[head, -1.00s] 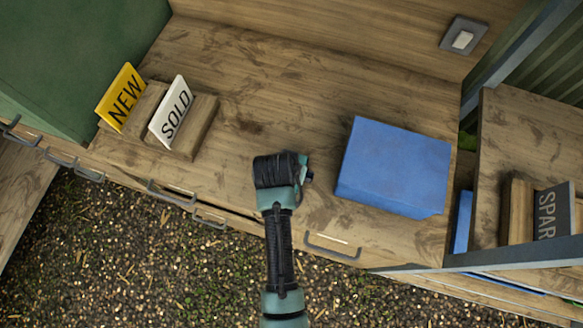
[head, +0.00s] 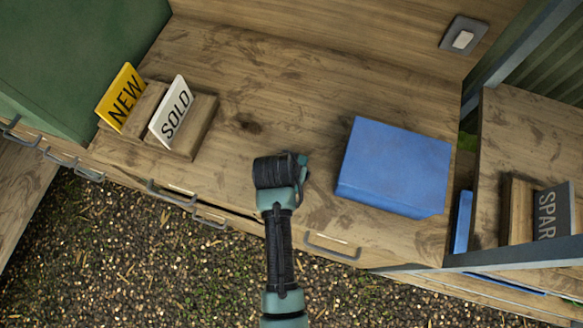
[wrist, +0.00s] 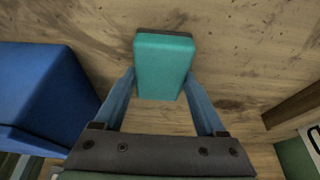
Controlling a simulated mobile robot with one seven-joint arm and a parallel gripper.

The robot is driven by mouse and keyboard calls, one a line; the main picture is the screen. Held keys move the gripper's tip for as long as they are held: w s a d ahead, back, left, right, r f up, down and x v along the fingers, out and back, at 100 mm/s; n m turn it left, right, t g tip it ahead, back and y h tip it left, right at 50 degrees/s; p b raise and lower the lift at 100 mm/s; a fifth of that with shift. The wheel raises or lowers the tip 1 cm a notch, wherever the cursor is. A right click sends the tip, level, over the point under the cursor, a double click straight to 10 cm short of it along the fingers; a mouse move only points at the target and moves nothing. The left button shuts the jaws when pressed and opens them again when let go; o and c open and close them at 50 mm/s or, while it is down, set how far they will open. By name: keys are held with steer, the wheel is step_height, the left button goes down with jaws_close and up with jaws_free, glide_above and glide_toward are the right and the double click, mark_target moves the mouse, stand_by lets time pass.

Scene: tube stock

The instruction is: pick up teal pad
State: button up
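The teal pad (wrist: 164,62) shows in the upper middle of the wrist view, a block with rounded edges and a dark band along its far edge. My gripper (wrist: 160,72) has one blue finger against each side of the pad, with no clear gap at the fingertips. It looks shut on the pad. Whether the pad is clear of the wooden surface cannot be told. In the head view, my wrist and arm hang over the front of the wooden counter (head: 330,90) and hide the pad and the fingers.
A blue box (head: 395,165) stands right of my arm; it also shows at the wrist view's left (wrist: 40,85). The counter behind my wrist is clear.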

steer(key=c, duration=0.8)
step_height(320, 180, up, 10)
steer(key=shift+r+b, duration=0.25)
steer(key=shift+b, duration=0.1)
steer(key=shift+c, duration=0.2)
